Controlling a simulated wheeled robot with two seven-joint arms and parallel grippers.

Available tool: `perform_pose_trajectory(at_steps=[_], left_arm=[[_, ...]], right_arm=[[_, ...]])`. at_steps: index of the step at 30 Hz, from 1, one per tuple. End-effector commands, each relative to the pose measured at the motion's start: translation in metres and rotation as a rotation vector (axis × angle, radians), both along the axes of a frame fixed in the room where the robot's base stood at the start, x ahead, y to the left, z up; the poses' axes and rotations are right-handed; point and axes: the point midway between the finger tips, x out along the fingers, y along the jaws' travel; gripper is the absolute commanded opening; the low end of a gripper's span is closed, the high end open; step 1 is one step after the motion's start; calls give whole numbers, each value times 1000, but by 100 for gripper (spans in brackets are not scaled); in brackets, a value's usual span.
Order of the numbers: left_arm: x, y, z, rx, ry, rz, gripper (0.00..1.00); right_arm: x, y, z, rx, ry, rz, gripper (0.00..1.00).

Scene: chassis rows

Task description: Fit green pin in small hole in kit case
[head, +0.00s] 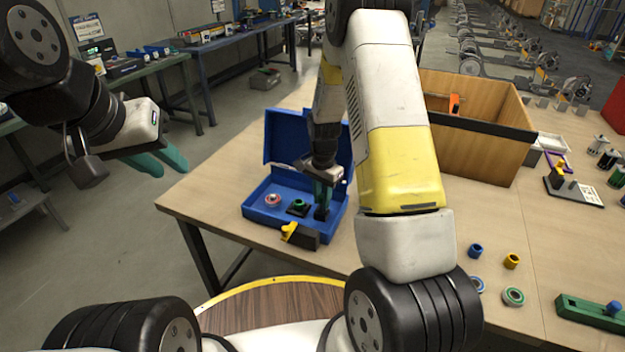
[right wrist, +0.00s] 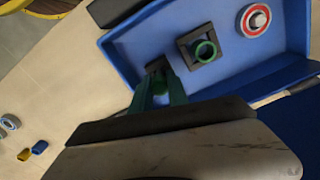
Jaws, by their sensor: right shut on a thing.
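The blue kit case (head: 258,221) stands open on the table; its floor also shows in the right wrist view (right wrist: 228,72). Inside are a black square block with a green ring (head: 298,206) and a red-and-white ring (head: 273,200). A smaller dark square block (right wrist: 157,65) sits at the case's near right part. My right gripper (head: 322,190) points down over that block, shut on the green pin (right wrist: 160,87), which is mostly hidden between the green fingers. I cannot tell how far the pin's tip is in the hole. My left gripper (head: 160,160) is open and empty, off the table's left side.
A black-and-yellow piece (head: 300,235) lies in front of the case. A wooden box (head: 475,148) stands behind right. Blue (head: 476,250) and yellow (head: 511,261) bushings, rings (head: 513,296) and a green block (head: 590,312) lie at right. The table left of the case is clear.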

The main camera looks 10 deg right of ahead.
Motion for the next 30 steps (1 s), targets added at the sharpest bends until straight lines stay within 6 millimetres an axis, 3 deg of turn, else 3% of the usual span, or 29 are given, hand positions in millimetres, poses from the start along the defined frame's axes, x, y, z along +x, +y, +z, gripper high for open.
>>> perform_pose_trajectory(at_steps=[16, 17, 20, 30], left_arm=[[0, 0, 0, 0, 0, 0, 28], [0, 0, 0, 0, 0, 0, 28], [0, 0, 0, 0, 0, 0, 28], [0, 0, 0, 0, 0, 0, 28]], right_arm=[[0, 0, -17, -1, 1, 0, 0], [0, 0, -16, 0, 0, 0, 26], [0, 0, -16, 0, 0, 0, 46], [1, 0, -13, 0, -1, 0, 46]])
